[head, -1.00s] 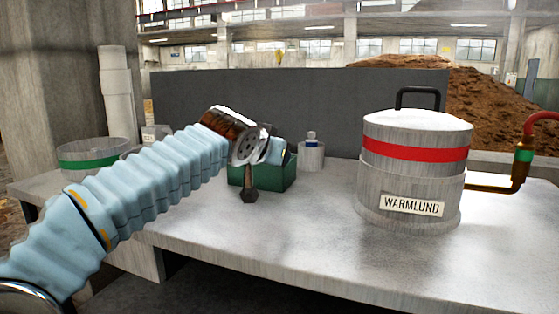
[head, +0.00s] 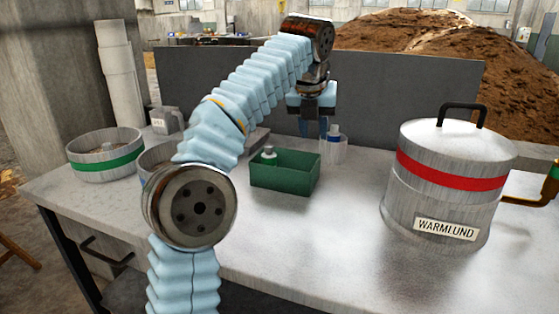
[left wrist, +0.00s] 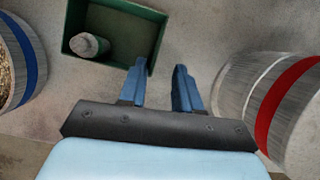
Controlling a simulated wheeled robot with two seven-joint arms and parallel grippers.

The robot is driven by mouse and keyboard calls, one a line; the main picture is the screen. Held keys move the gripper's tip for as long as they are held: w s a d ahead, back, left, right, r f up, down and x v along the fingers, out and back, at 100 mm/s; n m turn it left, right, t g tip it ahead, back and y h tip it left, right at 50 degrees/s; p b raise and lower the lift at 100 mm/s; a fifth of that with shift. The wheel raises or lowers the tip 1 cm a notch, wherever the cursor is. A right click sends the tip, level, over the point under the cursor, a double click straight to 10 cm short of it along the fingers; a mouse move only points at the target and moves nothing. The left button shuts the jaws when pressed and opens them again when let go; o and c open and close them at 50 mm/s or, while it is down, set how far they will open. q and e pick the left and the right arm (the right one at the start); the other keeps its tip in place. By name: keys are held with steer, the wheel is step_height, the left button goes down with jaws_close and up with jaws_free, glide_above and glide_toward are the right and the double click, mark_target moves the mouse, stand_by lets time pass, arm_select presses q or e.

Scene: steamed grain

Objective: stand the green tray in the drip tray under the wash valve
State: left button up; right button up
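The green tray (head: 284,184) is an open rectangular box on the bench, left of the red-banded pot. A small grey bottle with a pale top (head: 268,154) stands in its left part; this bottle also shows in the left wrist view (left wrist: 88,45). My left gripper (head: 315,134) points down, above and just beyond the tray's right side in the head view. In the left wrist view its blue fingers (left wrist: 160,75) are apart with nothing between them, near the tray's corner (left wrist: 150,66). My right gripper is out of view. I cannot make out a drip tray or wash valve.
A lidded pot marked WARMLUND (head: 448,195) stands at right, beside a copper pipe (head: 530,200). A green-banded pan (head: 107,158) is at left. My arm partly hides another pot (head: 153,160). The front bench is clear.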

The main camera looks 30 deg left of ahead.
mark_target(316, 164)
arm_select(q)
steer(key=shift+m, duration=0.7)
steer(key=x, duration=0.8)
steer(key=shift+f, duration=0.2)
steer(key=shift+s+x, duration=0.15)
steer(key=shift+x, duration=1.15)
steer(key=shift+s+x, duration=0.2)
steer(key=shift+x, duration=1.1)
steer(key=shift+d+f, duration=0.15)
steer(key=shift+f, duration=0.25)
jaws_close()
